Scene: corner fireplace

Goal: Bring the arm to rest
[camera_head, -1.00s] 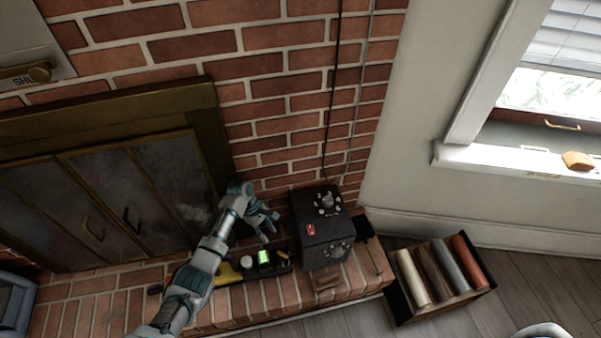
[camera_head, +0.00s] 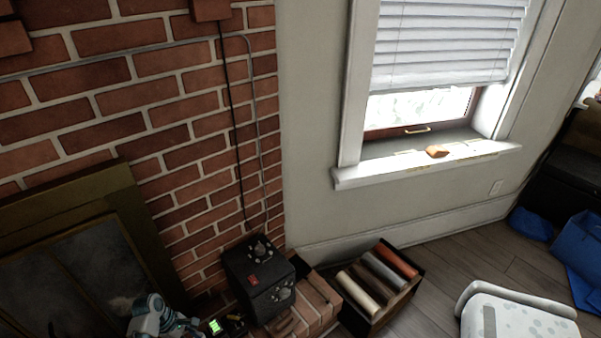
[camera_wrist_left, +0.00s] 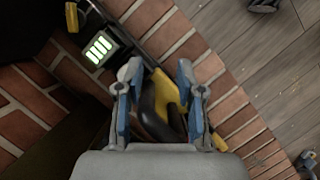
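My left arm's gripper (camera_head: 168,326) shows at the bottom left edge of the head view, with most of the arm cut off by the frame. In the left wrist view my left gripper (camera_wrist_left: 158,72) has its two blue-and-grey fingers spread apart. A yellow-and-black tool (camera_wrist_left: 165,95) shows between and beyond the fingers, with its lower end hidden by the gripper. I see no finger closed on it. My right arm is not in view.
A black box with knobs (camera_head: 262,280) stands on the brick hearth (camera_wrist_left: 225,105) beside a device with a green display (camera_head: 215,327). An open crate of rolls (camera_head: 347,316) stands right of it. An orange object (camera_head: 437,151) lies on the windowsill (camera_head: 370,176). A pale speckled object (camera_head: 520,318) is at lower right.

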